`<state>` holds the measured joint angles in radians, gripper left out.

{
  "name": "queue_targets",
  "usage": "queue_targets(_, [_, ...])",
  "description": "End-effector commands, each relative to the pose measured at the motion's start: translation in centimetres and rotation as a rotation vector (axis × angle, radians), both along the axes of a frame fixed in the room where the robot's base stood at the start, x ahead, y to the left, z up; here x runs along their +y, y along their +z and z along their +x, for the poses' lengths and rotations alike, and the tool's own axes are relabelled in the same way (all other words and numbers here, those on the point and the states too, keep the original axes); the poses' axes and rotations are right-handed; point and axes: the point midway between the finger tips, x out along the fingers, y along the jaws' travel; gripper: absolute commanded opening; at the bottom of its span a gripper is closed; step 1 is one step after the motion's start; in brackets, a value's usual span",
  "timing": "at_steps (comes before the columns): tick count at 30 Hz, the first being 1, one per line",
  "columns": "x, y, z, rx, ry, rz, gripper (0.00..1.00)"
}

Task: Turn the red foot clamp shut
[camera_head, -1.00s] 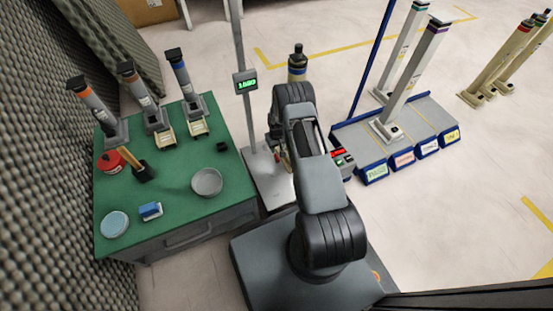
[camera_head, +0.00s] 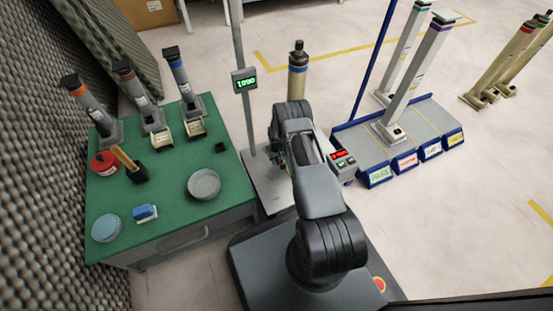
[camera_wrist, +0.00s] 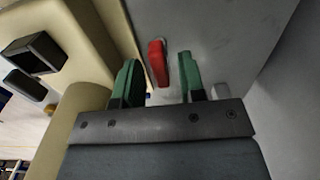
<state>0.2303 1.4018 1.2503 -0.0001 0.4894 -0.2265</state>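The red foot clamp (camera_wrist: 158,62) shows in the wrist view as a short red lever on a grey metal surface. It lies in the gap between the two green fingertips of my gripper (camera_wrist: 158,75), just beyond or level with them; I see clear space on both sides of it. My gripper is open. A cream column (camera_wrist: 85,115) stands close on the left in the wrist view. In the head view the cream column (camera_head: 297,82) stands upright behind my arm, on the grey metal plate (camera_head: 268,190). My arm hides the clamp and gripper there.
A pole with a green-lit display (camera_head: 244,80) rises beside the plate. A green-topped bench (camera_head: 165,205) with columns, a bowl (camera_head: 204,184) and a blue block (camera_head: 145,213) stands left.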

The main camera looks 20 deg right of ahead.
Motion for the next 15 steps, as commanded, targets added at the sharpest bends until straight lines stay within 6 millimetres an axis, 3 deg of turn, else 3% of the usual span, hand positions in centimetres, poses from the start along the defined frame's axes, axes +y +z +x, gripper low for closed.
queue_targets(11, [0.0,0.01,0.0,0.0,0.0,0.0,0.0])
queue_targets(15, [0.32,0.02,0.01,0.0,0.0,0.0,0.0])
